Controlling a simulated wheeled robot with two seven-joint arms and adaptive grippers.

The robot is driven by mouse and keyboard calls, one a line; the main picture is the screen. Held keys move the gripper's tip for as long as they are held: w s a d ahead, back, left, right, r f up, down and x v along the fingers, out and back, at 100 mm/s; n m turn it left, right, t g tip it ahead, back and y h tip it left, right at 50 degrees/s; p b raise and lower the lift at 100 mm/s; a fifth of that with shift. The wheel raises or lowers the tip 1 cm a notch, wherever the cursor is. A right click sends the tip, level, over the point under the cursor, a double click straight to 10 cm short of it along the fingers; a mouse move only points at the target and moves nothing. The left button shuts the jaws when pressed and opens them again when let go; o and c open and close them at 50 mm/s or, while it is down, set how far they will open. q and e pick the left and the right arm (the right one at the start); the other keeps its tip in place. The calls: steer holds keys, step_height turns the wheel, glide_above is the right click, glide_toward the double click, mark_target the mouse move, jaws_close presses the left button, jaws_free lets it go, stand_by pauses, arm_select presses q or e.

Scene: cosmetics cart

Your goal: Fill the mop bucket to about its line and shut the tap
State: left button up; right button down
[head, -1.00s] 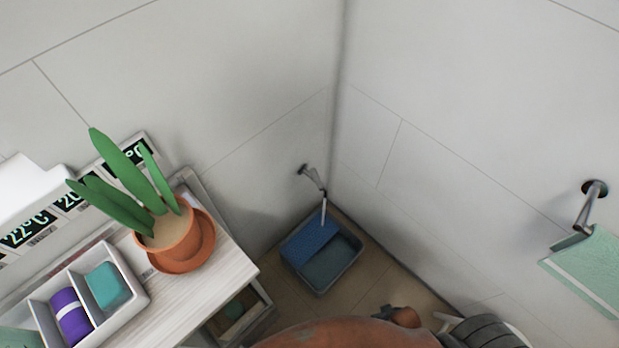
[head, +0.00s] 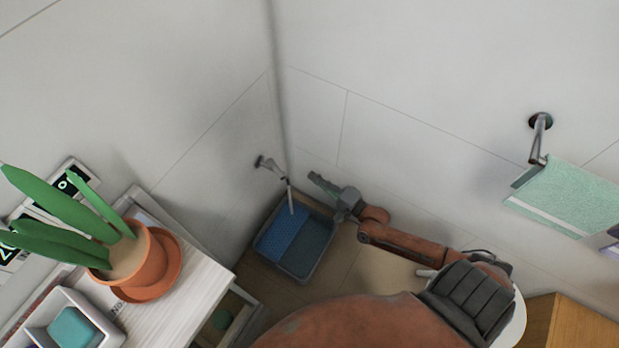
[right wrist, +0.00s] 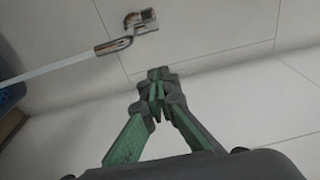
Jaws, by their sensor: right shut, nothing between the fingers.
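The mop bucket (head: 328,252) stands on the floor in the corner, with a blue perforated insert (head: 283,234) on its left side. The wall tap (head: 265,162) is above it, and a pale stream (head: 290,196) runs from its spout into the bucket. The fill line cannot be made out. My right gripper (head: 318,180) is shut and empty, to the right of the tap and above the bucket's far side. In the right wrist view its fingertips (right wrist: 158,80) meet below and right of the tap (right wrist: 140,20), apart from it. My left gripper is out of view.
A cart (head: 190,285) with a potted plant (head: 138,265) and a white tray (head: 50,325) stands at left. A green towel (head: 570,195) hangs on the right wall. A wooden box (head: 575,320) is at lower right. Walls close in behind the bucket.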

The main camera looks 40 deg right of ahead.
mark_target(276, 169)
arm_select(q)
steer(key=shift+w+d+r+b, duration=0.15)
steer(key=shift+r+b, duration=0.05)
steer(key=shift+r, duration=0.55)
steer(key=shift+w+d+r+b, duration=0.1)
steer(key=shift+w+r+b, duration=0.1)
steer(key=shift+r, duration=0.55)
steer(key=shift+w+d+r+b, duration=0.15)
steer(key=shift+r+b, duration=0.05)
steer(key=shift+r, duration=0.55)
arm_select(e)
steer(key=w+a, duration=0.5)
steer(key=w, duration=0.3)
steer(key=shift+a, duration=0.25)
steer(key=shift+f, duration=0.1)
steer(key=shift+s, duration=0.1)
